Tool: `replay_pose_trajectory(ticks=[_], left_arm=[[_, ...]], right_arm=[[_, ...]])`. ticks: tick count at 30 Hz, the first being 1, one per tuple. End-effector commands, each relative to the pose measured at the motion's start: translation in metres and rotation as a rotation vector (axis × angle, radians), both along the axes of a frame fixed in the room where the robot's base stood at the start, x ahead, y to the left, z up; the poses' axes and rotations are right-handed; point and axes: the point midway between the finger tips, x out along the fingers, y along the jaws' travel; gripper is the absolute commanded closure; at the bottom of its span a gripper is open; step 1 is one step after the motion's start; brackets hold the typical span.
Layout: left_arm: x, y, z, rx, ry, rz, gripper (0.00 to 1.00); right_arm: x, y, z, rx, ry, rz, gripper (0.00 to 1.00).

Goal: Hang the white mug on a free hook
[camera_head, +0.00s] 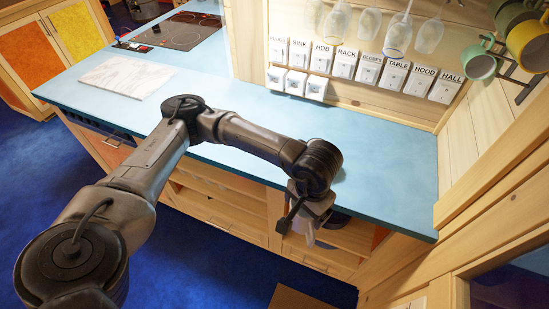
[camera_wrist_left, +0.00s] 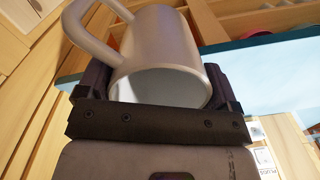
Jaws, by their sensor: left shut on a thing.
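The white mug (camera_wrist_left: 165,45) fills the middle of the left wrist view, between the two dark fingers of my left gripper (camera_wrist_left: 158,80). The gripper is shut on the mug's body. The mug's handle (camera_wrist_left: 92,30) sticks out to the upper left of that view. In the head view my left gripper (camera_head: 305,215) hangs at the front edge of the counter, and the mug is mostly hidden there. A dark hook rack (camera_head: 520,88) is on the wall at the top right. A green mug (camera_head: 481,64) and a yellow mug (camera_head: 532,46) are at it. My right gripper is out of view.
The blue counter (camera_head: 385,150) is clear on the right. A marble board (camera_head: 126,77) and a hob (camera_head: 178,30) are on its left part. Glasses (camera_head: 397,35) hang above labelled switches (camera_head: 369,68) on the back wall. Open shelves (camera_head: 225,205) are below the counter.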

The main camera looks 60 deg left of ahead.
Motion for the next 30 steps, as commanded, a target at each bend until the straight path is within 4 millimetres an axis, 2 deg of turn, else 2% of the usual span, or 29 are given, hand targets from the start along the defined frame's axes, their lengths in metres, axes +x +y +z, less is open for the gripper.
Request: replay_pose_trajectory(ticks=[1, 5, 8, 12, 15, 21, 30], left_arm=[[0.009, 0.017, -0.013, 0.001, 0.001, 0.066, 0.46], [0.035, 0.064, -0.027, 0.001, -0.001, 0.243, 0.46], [0.056, 0.108, -0.033, 0.001, -0.001, 0.417, 0.46], [0.078, 0.171, -0.033, 0.000, -0.001, 0.816, 0.46], [0.087, 0.206, -0.028, 0.000, -0.001, 1.111, 0.46], [0.098, 0.256, -0.015, -0.001, -0.001, 1.633, 0.46], [0.105, 0.301, -0.010, 0.000, 0.000, 2.368, 0.46]], right_arm=[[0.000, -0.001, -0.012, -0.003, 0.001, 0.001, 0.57], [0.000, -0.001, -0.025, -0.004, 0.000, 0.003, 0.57], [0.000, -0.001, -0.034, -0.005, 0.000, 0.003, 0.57], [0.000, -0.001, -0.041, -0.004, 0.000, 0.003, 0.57], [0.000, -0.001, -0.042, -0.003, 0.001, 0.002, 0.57], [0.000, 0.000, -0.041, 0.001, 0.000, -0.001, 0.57], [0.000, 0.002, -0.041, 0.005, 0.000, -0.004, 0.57]])
